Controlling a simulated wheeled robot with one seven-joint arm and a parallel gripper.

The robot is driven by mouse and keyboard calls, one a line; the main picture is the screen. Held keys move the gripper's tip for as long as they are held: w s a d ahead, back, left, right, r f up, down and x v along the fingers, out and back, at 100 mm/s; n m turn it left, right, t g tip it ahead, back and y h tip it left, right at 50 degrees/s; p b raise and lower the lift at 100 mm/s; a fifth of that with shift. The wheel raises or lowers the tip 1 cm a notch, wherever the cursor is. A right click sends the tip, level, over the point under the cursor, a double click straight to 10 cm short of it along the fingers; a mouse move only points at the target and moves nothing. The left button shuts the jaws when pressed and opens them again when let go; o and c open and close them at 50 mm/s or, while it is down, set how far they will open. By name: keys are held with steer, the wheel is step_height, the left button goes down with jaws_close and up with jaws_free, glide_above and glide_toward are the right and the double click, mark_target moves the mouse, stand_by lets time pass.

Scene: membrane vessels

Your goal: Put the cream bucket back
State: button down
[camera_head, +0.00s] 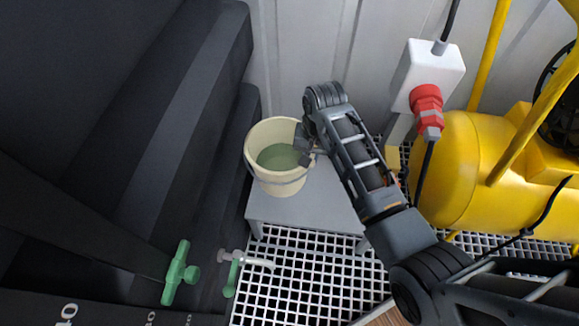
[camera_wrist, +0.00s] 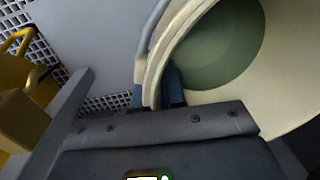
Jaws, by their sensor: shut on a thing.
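The cream bucket (camera_head: 278,184) is upright at the centre of the head view, at the back of a grey low stand, with green liquid or a green bottom inside. My gripper (camera_head: 306,150) is at the right side of its rim. In the wrist view the gripper (camera_wrist: 160,95) is shut on the bucket's rim, with the bucket (camera_wrist: 290,95) filling the upper right. A grey handle runs along the rim. Whether the bucket's base touches the stand is hard to tell.
The grey stand (camera_head: 305,210) sits on a white floor grating (camera_head: 305,275). Dark vessels (camera_head: 150,120) rise close on the left, with a green valve (camera_head: 178,272) and a tap (camera_head: 245,262) below. A yellow tank (camera_head: 460,180) and a white socket box (camera_head: 425,75) are on the right.

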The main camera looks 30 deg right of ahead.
step_height(320, 180, down, 9)
steer(key=b, duration=0.3)
steer(key=shift+w, duration=0.1)
steer(key=shift+r, duration=0.1)
steer(key=c, duration=1.7)
jaws_free()
steer(key=shift+f, duration=0.25)
steer(key=o, duration=0.5)
step_height(320, 180, up, 12)
steer(key=p, duration=0.4)
steer(key=shift+s+d+r, duration=0.15)
steer(key=shift+s+d, duration=0.25)
steer(key=shift+s, duration=0.05)
